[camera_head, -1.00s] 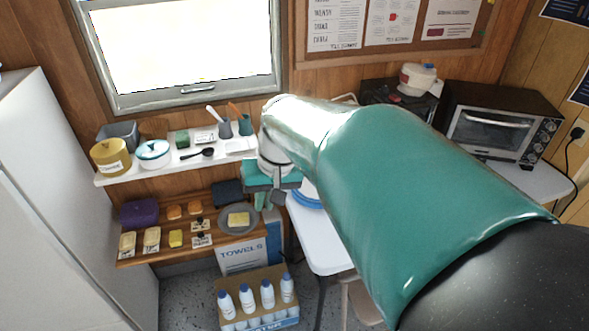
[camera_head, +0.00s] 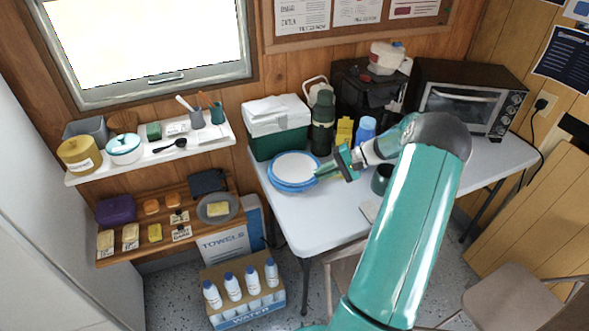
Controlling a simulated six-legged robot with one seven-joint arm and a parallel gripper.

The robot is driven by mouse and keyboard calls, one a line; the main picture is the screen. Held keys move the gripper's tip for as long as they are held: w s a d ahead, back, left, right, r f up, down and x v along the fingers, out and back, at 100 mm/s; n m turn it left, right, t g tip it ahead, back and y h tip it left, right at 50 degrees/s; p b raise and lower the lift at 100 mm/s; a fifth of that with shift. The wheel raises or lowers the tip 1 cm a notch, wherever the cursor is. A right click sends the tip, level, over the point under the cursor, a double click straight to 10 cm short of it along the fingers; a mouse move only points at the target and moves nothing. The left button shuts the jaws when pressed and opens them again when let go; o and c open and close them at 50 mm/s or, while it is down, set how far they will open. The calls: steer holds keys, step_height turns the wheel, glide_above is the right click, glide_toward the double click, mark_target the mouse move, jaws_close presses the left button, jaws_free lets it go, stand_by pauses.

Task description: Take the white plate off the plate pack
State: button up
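The white plate (camera_head: 294,165) lies on top of the plate pack (camera_head: 288,187), whose blue rim shows around and below it. The pack sits at the left end of the white table. My gripper (camera_head: 322,172) reaches in from the right, with its teal fingers at the right rim of the plates. The fingers overlap each other in this view, so I cannot tell whether they touch the plate or are closed on it.
A green cooler with a white lid (camera_head: 277,127) stands behind the plates. A dark green flask (camera_head: 322,122), a yellow container (camera_head: 344,131) and a blue-capped bottle (camera_head: 365,130) stand behind my gripper. A dark mug (camera_head: 381,180) is close on the right.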

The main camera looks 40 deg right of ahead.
mark_target(305, 183)
steer(key=s+d+f+t, duration=0.1)
steer(key=d+f, duration=0.1)
steer(key=s+d+f+m+t, duration=0.1)
steer(key=d+f, duration=0.1)
steer(key=d, duration=0.1)
steer(key=s+d+f+m+t, duration=0.1)
steer(key=s+d+t, duration=0.1)
steer(key=d, duration=0.1)
steer(key=shift+f, duration=0.5)
steer(key=shift+m, duration=0.3)
steer(key=x, duration=1.3)
steer(key=shift+w, duration=0.35)
steer(key=shift+f, duration=0.1)
jaws_close()
